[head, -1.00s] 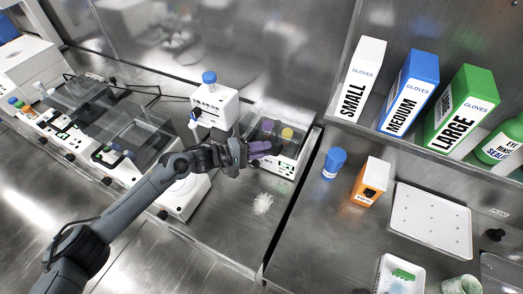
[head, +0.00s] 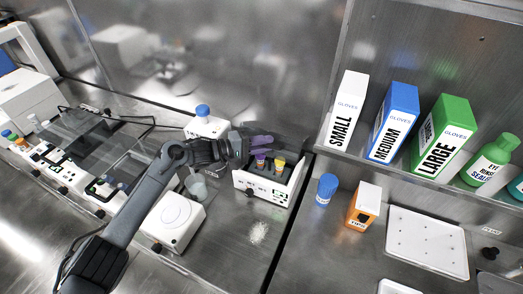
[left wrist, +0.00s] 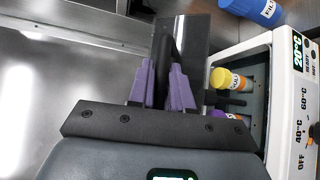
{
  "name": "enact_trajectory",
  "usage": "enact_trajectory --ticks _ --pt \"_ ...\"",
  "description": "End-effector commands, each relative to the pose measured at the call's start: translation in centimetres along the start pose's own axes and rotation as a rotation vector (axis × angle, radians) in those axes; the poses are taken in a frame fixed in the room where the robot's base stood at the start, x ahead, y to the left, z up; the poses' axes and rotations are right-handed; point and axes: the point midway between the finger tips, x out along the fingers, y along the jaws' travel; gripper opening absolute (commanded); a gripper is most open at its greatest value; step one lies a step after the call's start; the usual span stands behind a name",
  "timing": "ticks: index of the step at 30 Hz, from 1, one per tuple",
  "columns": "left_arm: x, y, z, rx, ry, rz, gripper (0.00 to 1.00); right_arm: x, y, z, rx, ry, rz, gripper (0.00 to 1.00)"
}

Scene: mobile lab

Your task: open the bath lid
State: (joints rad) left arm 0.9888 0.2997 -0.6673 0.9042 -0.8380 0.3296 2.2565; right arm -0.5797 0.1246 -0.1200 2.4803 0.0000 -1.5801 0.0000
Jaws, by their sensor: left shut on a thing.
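The bath is a white box (head: 262,187) with a dial, a small display and dark wells. In the left wrist view its white panel (left wrist: 297,85) shows 20°C. Tubes with a yellow cap (left wrist: 222,78) and a purple cap stand in it, open to view. My left gripper (head: 262,143) is above the back left of the bath. Its purple fingers (left wrist: 166,88) are shut on a dark bar, the lid's handle (left wrist: 163,65). The lid's grey plate (left wrist: 196,42) stands raised beside the bath opening.
A blue bottle (head: 327,189) and orange box (head: 363,206) stand right.

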Motion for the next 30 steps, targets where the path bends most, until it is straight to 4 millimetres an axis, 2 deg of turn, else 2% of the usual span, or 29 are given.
enact_trajectory --ticks 11,12,16,25,30 --pt "0.1 0.2 -0.1 0.001 0.0 0.001 0.0 0.0 -0.2 0.0 0.008 0.001 -0.006 0.59" --pt "0.1 0.2 -0.1 0.001 0.0 0.001 0.2 0.0 -0.2 0.0 0.008 0.001 -0.006 0.59" --pt "0.1 0.2 -0.1 0.0 0.0 0.001 0.38 0.0 -0.2 0.0 0.008 0.001 -0.006 0.59" --pt "-0.1 0.1 -0.1 0.0 0.0 0.0 0.38 0.1 -0.2 0.0 0.006 0.0 -0.005 0.59" --pt "-1.3 -0.1 -0.2 -0.001 0.002 0.0 0.38 0.5 -0.1 0.2 0.002 -0.001 -0.002 0.59"
